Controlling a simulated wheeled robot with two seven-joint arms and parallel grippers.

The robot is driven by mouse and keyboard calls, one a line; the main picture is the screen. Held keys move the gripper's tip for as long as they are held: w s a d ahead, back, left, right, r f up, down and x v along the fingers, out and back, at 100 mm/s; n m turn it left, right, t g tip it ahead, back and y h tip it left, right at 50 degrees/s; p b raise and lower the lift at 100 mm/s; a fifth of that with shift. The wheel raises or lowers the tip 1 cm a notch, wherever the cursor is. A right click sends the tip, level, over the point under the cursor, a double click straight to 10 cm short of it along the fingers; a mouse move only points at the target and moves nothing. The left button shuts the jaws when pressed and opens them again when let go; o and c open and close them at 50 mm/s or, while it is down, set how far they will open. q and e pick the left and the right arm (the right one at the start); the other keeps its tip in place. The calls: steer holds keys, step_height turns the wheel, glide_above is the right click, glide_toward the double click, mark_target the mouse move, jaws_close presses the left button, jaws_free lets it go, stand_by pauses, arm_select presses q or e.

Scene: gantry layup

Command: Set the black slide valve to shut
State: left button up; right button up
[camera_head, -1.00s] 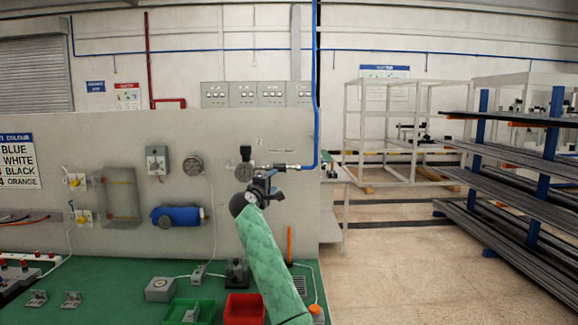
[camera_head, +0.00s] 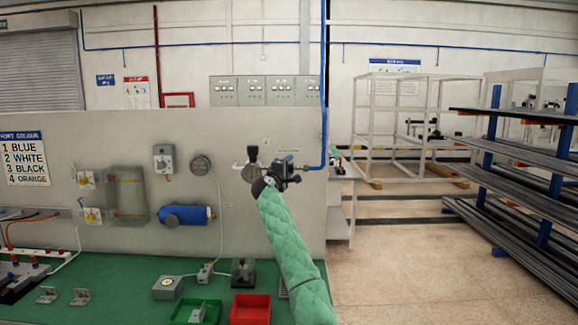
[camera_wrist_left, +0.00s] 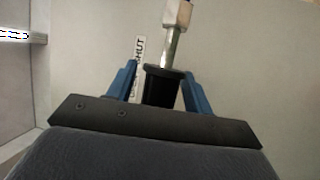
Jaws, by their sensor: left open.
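My left gripper (camera_head: 284,166) is at the wall panel, at the end of my green-sleeved arm, over the line of fittings that leads to the blue hose. In the left wrist view its two blue fingers (camera_wrist_left: 160,74) are open, one on each side of the black slide valve (camera_wrist_left: 163,84). Whether they touch it I cannot tell. A metal stem and fitting (camera_wrist_left: 174,38) run upward from the valve. A white label (camera_wrist_left: 138,62) beside the left finger reads SHUT at its upper end; its lower part is partly hidden. In the head view the gripper hides the valve.
A black-knobbed regulator (camera_head: 252,154) is just left of the gripper. The blue hose (camera_head: 324,120) runs up on its right. A blue cylinder (camera_head: 186,215) is mounted further left. Red (camera_head: 250,309) and green (camera_head: 196,312) trays sit on the green bench below.

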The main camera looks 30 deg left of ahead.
arm_select(q)
steer(key=shift+w, duration=0.35)
arm_select(e)
steer(key=shift+f, duration=0.45)
arm_select(q)
steer(key=shift+s, duration=0.1)
